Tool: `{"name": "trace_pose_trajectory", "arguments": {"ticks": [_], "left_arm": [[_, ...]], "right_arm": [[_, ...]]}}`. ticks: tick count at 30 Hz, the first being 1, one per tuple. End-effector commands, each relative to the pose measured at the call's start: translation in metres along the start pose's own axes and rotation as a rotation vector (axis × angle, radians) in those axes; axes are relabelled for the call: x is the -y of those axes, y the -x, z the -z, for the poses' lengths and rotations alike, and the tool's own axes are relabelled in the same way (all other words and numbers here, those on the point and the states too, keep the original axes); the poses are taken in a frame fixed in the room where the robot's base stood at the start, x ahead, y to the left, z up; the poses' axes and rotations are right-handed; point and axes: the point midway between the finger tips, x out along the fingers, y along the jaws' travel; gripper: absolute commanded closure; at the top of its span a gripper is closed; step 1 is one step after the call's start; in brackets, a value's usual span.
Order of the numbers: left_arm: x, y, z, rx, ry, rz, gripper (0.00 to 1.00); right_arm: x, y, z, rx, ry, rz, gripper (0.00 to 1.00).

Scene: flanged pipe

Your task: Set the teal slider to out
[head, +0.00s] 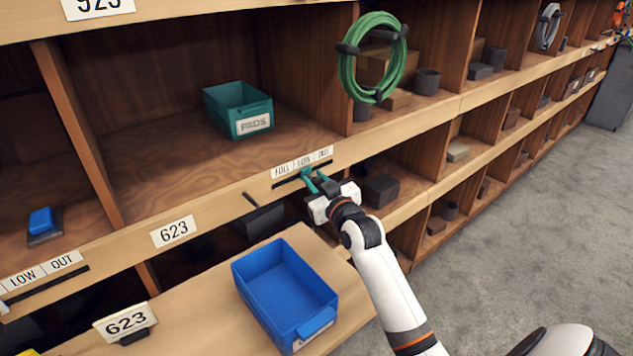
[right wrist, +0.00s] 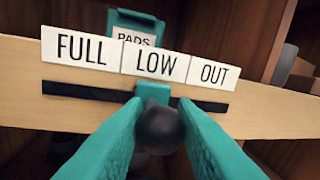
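The teal slider (right wrist: 152,91) sits in a dark slot on the wooden shelf edge, under the LOW label (right wrist: 155,64), between FULL (right wrist: 82,48) on the left and OUT (right wrist: 214,74) on the right. A dark round knob (right wrist: 158,130) stands out in front of it. My right gripper (head: 316,182) is at the slot, and its teal fingers (right wrist: 160,120) lie on both sides of the knob, seemingly touching it. The fingers partly hide the slider in the head view. My left gripper is not in view.
A teal PADS bin (head: 238,109) stands on the shelf above the slot. A blue bin (head: 285,293) sits on a wooden board below. A green hose coil (head: 346,72) hangs at the upper right. Another slot with labels (head: 45,280) is at the lower left. Grey floor is clear at right.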

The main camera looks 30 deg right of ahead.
Motion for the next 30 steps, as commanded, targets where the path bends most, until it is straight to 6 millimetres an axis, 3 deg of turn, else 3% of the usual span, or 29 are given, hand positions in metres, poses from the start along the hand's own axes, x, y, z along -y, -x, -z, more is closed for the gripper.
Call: {"name": "trace_pose_trajectory", "arguments": {"ticks": [3,9,21,30], "left_arm": [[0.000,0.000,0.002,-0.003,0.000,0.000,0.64],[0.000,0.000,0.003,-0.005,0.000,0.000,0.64],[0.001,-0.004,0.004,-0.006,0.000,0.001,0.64],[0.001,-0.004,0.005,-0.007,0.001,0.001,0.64]], "right_arm": [[0.000,0.000,0.000,0.000,0.000,0.000,1.00],[0.004,-0.001,0.001,-0.001,0.003,0.001,1.00],[0.060,-0.012,0.012,-0.001,0.005,0.001,1.00],[0.064,-0.013,0.011,0.001,0.002,0.004,1.00]]}}
